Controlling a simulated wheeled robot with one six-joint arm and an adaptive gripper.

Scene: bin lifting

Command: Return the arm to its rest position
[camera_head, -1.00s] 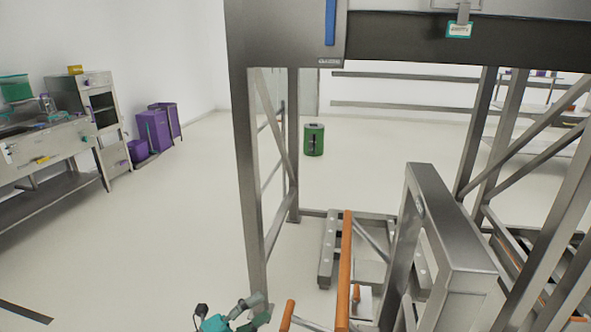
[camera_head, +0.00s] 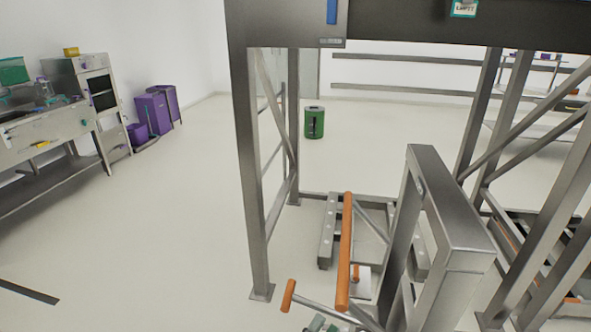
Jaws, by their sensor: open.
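The tips of my gripper (camera_head: 323,325) just show at the bottom edge, as small grey-green pieces. They are open, and I see nothing between them. The rest of my gripper and my arm are below the picture. The tips are below the orange-ended bar of a grey metal lift frame (camera_head: 440,195). I cannot tell whether they are apart from it in depth.
An upright orange handle (camera_head: 345,250) and a short orange grip (camera_head: 288,296) stand close above my gripper. A tall grey rack (camera_head: 262,200) rises behind them. A green bin (camera_head: 314,123) stands further back. The floor at left is clear, with benches beyond.

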